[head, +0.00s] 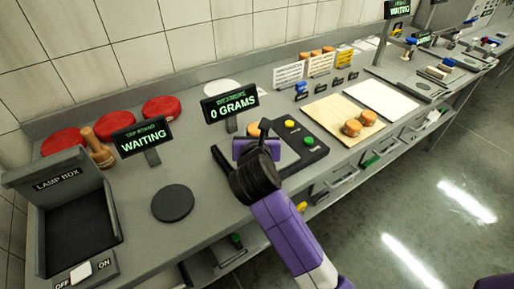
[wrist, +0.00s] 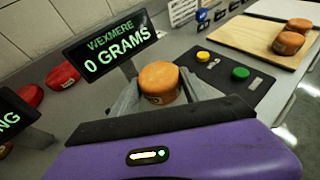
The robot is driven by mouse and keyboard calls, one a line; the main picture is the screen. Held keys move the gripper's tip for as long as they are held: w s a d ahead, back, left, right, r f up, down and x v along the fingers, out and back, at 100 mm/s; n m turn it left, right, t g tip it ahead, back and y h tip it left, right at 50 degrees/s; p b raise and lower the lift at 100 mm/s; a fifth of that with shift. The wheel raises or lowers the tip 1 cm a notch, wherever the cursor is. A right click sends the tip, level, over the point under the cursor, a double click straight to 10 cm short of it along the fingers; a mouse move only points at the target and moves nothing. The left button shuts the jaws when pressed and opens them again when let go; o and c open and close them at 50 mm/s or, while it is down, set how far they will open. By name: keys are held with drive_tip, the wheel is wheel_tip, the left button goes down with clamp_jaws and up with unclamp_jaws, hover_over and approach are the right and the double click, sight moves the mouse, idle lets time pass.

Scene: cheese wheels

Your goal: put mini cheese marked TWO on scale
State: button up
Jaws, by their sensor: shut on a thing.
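A small orange mini cheese (wrist: 160,80) sits between the two fingers of my gripper (wrist: 163,98), which is shut on it. A dark mark shows on its side but I cannot read it. In the head view the cheese (head: 253,129) shows just past my purple gripper. The scale (head: 318,148) is a dark base with a yellow and a green button; its display (head: 230,106) reads 0 GRAMS. My gripper is over the scale's left part, and the arm hides most of the weighing plate. I cannot tell the gap under the cheese.
Two mini cheeses (head: 352,127) stand on a wooden board (head: 325,111) to the right. A white board (head: 382,98) lies beyond it. A tap stand display (head: 141,138), a round black pad (head: 173,203), red wheels (head: 117,122) and a lamp box (head: 75,225) are left.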

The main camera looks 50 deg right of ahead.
drive_tip(key=shift+f, duration=2.4)
drive_tip(key=shift+f, duration=0.1)
drive_tip(key=o, duration=1.4)
drive_tip(key=shift+s+a, duration=0.1)
drive_tip(key=shift+a, duration=0.05)
drive_tip(key=v, duration=1.1)
drive_tip(key=shift+s+a+r, duration=0.25)
